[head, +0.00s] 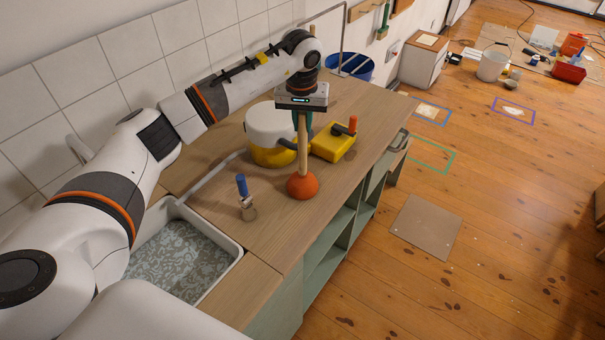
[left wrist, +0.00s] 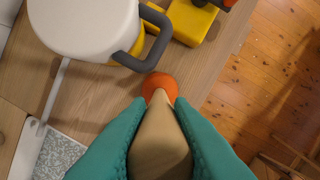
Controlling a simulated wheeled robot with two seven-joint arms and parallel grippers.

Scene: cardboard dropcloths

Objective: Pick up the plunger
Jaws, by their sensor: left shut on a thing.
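The plunger has an orange rubber cup (head: 302,186) and a pale wooden handle (head: 303,146). In the head view it stands upright, with its cup at the counter top near the front edge; I cannot tell whether the cup touches the wood. My left gripper (head: 303,118) comes down from above and is shut on the upper part of the handle. In the left wrist view the teal fingers (left wrist: 160,135) press on both sides of the handle (left wrist: 160,145), with the orange cup (left wrist: 160,86) beyond. My right gripper is not in view.
A white and yellow pot (head: 270,128) stands close left of the plunger, and a yellow box (head: 332,146) stands behind right. A blue-handled tool (head: 242,188) stands on the counter (head: 262,232) at left. A sink (head: 230,262) lies at front left.

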